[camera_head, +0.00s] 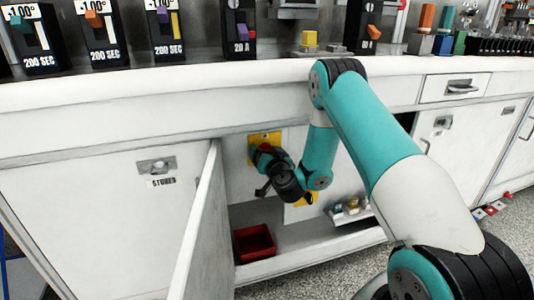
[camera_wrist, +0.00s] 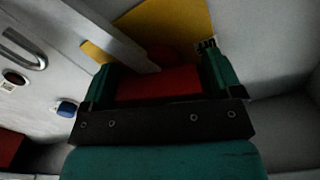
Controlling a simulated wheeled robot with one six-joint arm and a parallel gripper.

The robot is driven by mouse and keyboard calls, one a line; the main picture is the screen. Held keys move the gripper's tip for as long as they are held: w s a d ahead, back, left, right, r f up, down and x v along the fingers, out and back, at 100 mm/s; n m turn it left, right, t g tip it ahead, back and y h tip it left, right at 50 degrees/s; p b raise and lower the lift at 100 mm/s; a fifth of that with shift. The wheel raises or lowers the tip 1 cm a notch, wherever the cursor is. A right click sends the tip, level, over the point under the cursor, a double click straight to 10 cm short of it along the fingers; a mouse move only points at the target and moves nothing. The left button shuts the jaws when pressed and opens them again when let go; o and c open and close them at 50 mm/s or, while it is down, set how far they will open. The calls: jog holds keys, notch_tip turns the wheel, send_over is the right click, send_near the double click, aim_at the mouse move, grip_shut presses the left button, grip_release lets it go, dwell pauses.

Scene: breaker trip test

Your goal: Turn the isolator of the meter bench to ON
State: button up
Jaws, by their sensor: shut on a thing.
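The isolator's yellow plate (camera_head: 264,136) is on the back wall inside an open cupboard under the bench. In the wrist view the plate (camera_wrist: 182,24) is at the top, with a red handle (camera_wrist: 158,83) in front of it. My gripper (camera_head: 262,160) reaches into the cupboard and covers most of the isolator in the head view. In the wrist view the green fingers of my gripper (camera_wrist: 158,72) stand on both sides of the red handle, shut on it. A small dark marking (camera_wrist: 206,44) shows on the plate, too blurred to read.
The open cupboard door (camera_head: 200,228) stands close to the left of my arm. A red bin (camera_head: 254,243) and several small items (camera_head: 350,208) are on the cupboard floor. Breaker units (camera_head: 168,35) line the bench top (camera_head: 190,80) above.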

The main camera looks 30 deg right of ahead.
jog(key=m, duration=1.4)
jog(key=shift+m, duration=0.3)
dwell(0.4)
jog(key=o, duration=0.7)
jog(key=shift+o, duration=0.2)
